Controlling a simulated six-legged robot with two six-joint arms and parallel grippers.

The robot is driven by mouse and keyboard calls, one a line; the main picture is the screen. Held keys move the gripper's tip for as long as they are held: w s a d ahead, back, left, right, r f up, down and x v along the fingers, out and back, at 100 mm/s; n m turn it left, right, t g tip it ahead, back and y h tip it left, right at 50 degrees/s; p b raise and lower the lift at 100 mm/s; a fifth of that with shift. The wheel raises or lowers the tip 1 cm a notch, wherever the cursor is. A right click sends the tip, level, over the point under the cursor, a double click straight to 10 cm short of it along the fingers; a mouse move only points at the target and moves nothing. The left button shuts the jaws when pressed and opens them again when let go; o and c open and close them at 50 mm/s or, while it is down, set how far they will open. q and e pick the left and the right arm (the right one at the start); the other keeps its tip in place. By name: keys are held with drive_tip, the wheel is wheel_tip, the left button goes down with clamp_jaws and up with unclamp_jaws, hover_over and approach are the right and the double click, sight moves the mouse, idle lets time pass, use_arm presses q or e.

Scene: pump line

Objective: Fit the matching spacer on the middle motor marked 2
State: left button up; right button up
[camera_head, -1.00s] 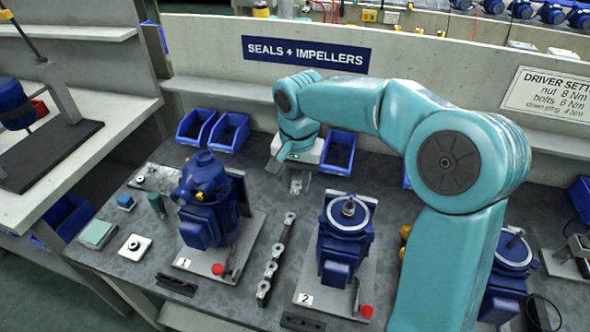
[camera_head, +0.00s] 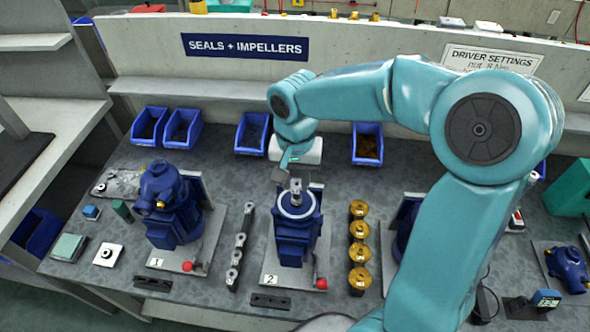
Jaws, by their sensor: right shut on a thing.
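The middle motor marked 2 (camera_head: 294,238) stands upright on its grey base plate, with a light ring around its top. My right gripper (camera_head: 289,174) is directly above this motor, coming down from the back. It is shut on a small grey metal piece, which looks like the spacer (camera_head: 296,187), at the motor's shaft. I cannot tell whether the piece is around the shaft or just above it. A rack of similar grey metal spacers (camera_head: 239,250) stands left of the motor. My left gripper is not in view.
Motor 1 (camera_head: 170,207) stands to the left. A row of brass parts (camera_head: 359,231) stands right of motor 2. Another blue motor (camera_head: 402,222) is partly hidden by my right arm. Blue bins (camera_head: 250,133) line the back. A red knob (camera_head: 321,283) sits before motor 2.

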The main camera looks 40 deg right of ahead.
sight(296, 186)
drive_tip(key=shift+s+r+p, duration=0.1)
drive_tip(key=shift+r+p, duration=0.4)
drive_tip(key=shift+r, duration=0.4)
drive_tip(key=shift+r+p, duration=0.35)
drive_tip(key=shift+r, duration=0.1)
drive_tip(key=shift+f+b, duration=2.7)
drive_tip(key=shift+f, duration=0.6)
drive_tip(key=shift+f, duration=0.1)
drive_tip(key=o, duration=1.8)
drive_tip(key=shift+o, duration=0.2)
wheel_tip(296, 186, up, 9)
drive_tip(key=p, duration=0.7)
